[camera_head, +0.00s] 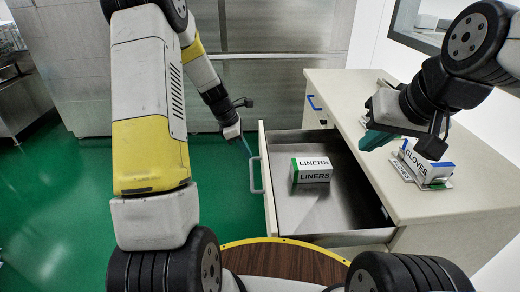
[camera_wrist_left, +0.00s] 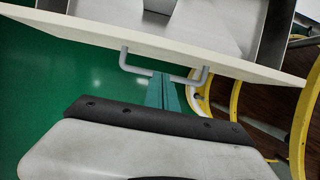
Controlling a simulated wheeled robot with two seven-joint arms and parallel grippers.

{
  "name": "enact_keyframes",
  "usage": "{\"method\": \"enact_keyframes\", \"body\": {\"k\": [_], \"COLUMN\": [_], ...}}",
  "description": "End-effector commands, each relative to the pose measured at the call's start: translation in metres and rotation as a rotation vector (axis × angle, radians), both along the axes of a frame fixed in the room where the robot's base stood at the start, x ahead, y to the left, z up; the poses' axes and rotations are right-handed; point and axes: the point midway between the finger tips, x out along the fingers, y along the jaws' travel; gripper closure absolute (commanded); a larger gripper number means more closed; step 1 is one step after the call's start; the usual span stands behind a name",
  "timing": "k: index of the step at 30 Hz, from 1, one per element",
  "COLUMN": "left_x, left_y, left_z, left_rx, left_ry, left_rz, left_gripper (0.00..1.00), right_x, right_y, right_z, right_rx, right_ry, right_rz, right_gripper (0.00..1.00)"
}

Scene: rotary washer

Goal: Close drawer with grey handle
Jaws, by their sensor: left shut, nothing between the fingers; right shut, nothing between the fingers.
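The drawer with the grey handle (camera_head: 255,175) is pulled out to the left from the cream cabinet (camera_head: 430,190). Its front panel (camera_head: 268,205) faces left. A white and green box labelled LINERS (camera_head: 311,170) lies inside on the metal floor. My left gripper (camera_head: 247,147) is shut and empty, with its teal fingertips close to the handle. In the left wrist view the fingers (camera_wrist_left: 162,92) point at the handle bar (camera_wrist_left: 165,73); I cannot tell if they touch it. My right gripper (camera_head: 372,140) is shut and empty above the cabinet top.
A second drawer with a blue handle (camera_head: 313,102) is in the cabinet, further back. A GLOVES box (camera_head: 426,163) stands in a holder on the cabinet top near my right gripper. Green floor (camera_head: 60,220) lies open on the left.

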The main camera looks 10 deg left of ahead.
Motion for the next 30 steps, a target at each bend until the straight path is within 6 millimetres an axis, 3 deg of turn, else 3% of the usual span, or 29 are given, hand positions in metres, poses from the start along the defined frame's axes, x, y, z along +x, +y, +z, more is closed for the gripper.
{"method": "enact_keyframes", "body": {"k": [9, 15, 30], "left_x": [0.003, 0.005, 0.006], "left_y": [-0.022, -0.031, -0.034], "left_z": [-0.053, -0.077, -0.084], "left_rx": [-0.001, 0.0, 0.001], "left_ry": [0.003, 0.0, -0.003], "left_rz": [-0.006, -0.005, -0.005], "left_gripper": [1.0, 1.0, 1.0], "right_x": [0.0, 0.0, 0.0], "right_y": [0.0, 0.0, 0.0], "right_z": [0.0, 0.0, 0.0], "right_rx": [0.0, 0.0, 0.0], "right_ry": [0.0, 0.0, 0.0], "right_rz": [0.0, 0.0, 0.0], "right_gripper": [1.0, 1.0, 1.0]}}
